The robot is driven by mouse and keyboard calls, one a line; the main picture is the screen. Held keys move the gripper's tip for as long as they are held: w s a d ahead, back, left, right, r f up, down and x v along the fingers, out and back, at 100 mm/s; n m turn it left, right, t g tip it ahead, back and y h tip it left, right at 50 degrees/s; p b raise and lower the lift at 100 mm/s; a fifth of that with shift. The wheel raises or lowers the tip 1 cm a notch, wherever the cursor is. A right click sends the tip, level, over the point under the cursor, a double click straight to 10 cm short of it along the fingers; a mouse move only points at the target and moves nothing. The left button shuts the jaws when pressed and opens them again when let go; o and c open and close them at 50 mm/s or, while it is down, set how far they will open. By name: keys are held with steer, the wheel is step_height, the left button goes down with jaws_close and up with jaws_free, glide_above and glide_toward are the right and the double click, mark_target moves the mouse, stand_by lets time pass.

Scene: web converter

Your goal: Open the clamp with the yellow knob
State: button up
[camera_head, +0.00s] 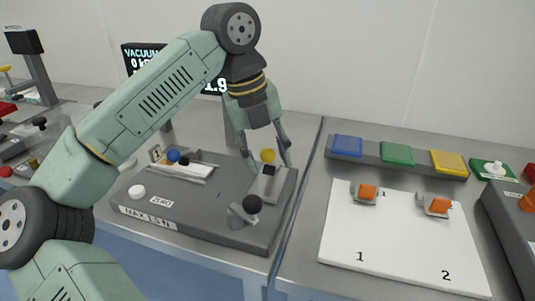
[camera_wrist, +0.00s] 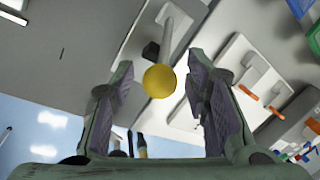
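The yellow knob (camera_head: 267,155) sits at the end of a clamp on the right part of the grey "MAX 15N" base (camera_head: 180,205). In the wrist view the yellow knob (camera_wrist: 160,81) is a round ball at the end of a grey lever (camera_wrist: 168,38), with a black piece (camera_wrist: 151,50) beside it. My gripper (camera_head: 269,164) is open above the base, with its fingers on either side of the knob in the head view. In the wrist view my gripper (camera_wrist: 160,78) shows a gap between each finger and the knob. How deep the knob lies between the fingers is unclear.
On the same base are a blue knob (camera_head: 173,155), a black ball knob (camera_head: 252,204) and a white button (camera_head: 137,191). A display (camera_head: 140,57) stands behind. To the right are a white board (camera_head: 390,245) with orange-tipped clamps and blue, green and yellow pads.

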jaws_close()
stand_by(0.3)
stand_by(0.4)
